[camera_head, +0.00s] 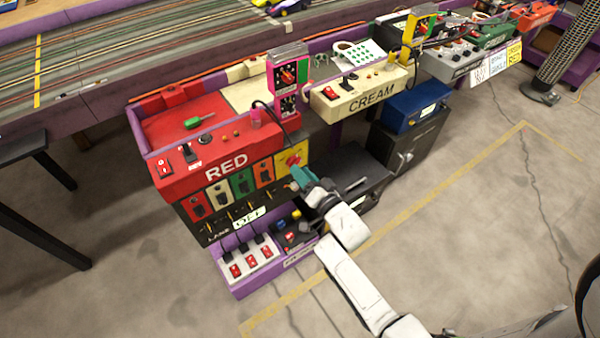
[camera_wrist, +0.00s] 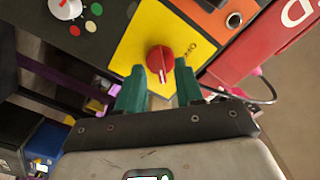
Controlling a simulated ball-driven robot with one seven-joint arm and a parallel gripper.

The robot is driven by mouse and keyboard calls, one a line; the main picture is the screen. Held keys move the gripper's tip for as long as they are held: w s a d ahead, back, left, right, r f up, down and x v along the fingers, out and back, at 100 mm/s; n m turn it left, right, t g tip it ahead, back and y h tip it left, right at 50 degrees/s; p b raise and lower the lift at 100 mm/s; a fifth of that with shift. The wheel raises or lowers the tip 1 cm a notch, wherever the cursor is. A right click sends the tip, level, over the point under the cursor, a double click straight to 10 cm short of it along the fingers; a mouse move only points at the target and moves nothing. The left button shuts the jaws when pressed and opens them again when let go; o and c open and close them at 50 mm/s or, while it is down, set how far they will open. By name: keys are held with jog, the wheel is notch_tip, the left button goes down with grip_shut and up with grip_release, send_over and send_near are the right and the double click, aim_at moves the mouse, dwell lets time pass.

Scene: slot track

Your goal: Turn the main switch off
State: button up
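The main switch appears as a red rotary knob (camera_wrist: 160,58) with a pale pointer mark, on a yellow plate (camera_wrist: 140,40) in the wrist view. In the head view the yellow plate (camera_head: 284,160) is at the right end of the red station's front, partly hidden by my gripper (camera_head: 299,172). In the wrist view the teal fingers of my gripper (camera_wrist: 160,66) are apart, one on each side of the knob, with the tips close to it. I cannot tell whether they touch it. The pointer mark points toward my gripper. Small lettering on the plate is hard to read.
The cream station (camera_head: 350,95) and a blue box (camera_head: 415,105) stand to the right. Open floor lies in front.

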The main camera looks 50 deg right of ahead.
jog(key=shift+w+d, duration=0.25)
jog(key=shift+w, duration=0.4)
jog(key=shift+c, duration=0.3)
grip_shut()
